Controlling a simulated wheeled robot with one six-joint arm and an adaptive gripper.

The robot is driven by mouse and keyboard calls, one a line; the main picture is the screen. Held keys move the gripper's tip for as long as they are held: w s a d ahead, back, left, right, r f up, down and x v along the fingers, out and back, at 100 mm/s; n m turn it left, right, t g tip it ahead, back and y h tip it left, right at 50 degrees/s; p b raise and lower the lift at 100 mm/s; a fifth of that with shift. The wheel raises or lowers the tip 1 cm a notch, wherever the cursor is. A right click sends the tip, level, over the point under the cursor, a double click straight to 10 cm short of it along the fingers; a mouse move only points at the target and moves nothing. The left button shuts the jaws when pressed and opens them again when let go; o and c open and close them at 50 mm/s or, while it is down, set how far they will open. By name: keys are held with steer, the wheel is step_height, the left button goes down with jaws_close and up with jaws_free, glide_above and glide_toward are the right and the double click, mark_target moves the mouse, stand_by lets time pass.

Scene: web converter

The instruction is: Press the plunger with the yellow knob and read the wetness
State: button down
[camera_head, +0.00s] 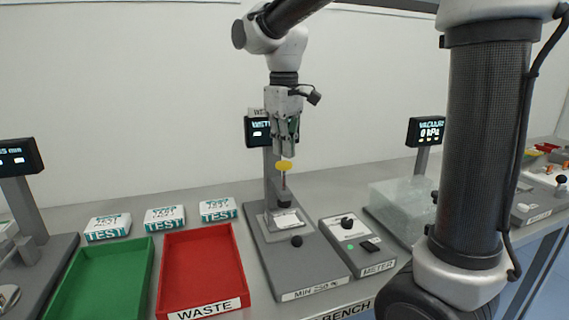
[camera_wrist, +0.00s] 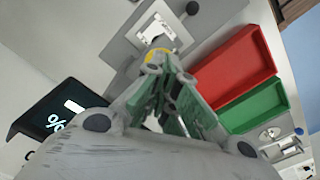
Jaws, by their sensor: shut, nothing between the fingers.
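The yellow knob (camera_head: 284,165) tops a thin vertical plunger rod above the grey wetness station (camera_head: 285,255). My gripper (camera_head: 285,154) points down, shut and empty, with its fingertips right above the knob; I cannot tell if they touch. In the wrist view the fingertips (camera_wrist: 158,62) overlap the yellow knob (camera_wrist: 158,52). A white sample (camera_head: 285,220) lies on the station's plate under the plunger foot. The station's display (camera_head: 257,131) is partly hidden behind my gripper in the head view. In the wrist view the display (camera_wrist: 62,112) shows "%" and a white block, with no readable number.
A red WASTE tray (camera_head: 203,268) and a green tray (camera_head: 112,275) stand left of the station, with several TEST packs (camera_head: 165,217) behind them. A METER box (camera_head: 357,243) and a vacuum display (camera_head: 426,131) reading 0 kPa are to the right.

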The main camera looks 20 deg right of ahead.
mark_target(284, 163)
steer(key=shift+f, duration=3.25)
steer(key=shift+r, duration=4.55)
steer(key=s+d+f+m+t, duration=0.2)
steer(key=s+d+f+m, duration=0.1)
steer(key=s+d, duration=0.4)
steer(key=s+d+f+m+t, duration=0.2)
steer(key=s+d, duration=0.6)
steer(key=s, duration=0.5)
steer(key=shift+f+m, duration=0.45)
steer(key=shift+m, duration=0.05)
